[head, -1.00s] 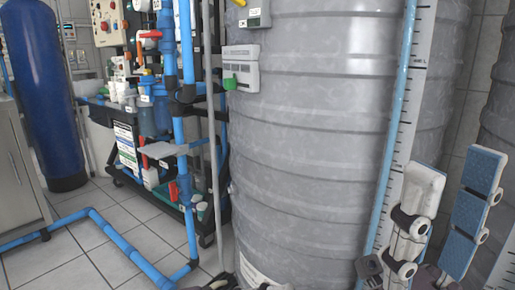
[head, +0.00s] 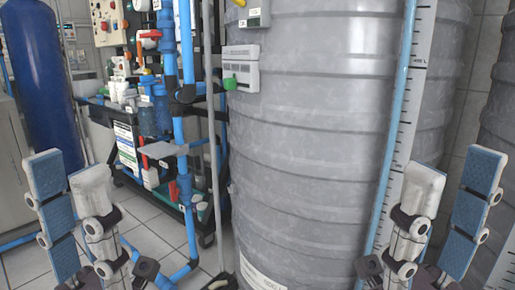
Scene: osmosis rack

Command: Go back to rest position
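My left gripper (head: 67,170) is in the lower left of the head view, pointing up. Its blue-padded finger and its white finger stand apart with nothing between them. My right gripper (head: 455,170) is in the lower right, also pointing up. Its white finger and blue-padded finger are apart and empty. The two grippers are at about the same height, one on each side of the picture.
A large grey ribbed tank (head: 310,150) fills the middle, with a blue pipe and scale (head: 408,110) at its right. A rack with pipes and valves (head: 150,120) and a dark blue cylinder (head: 40,80) stand left. Tiled floor (head: 150,225) shows between.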

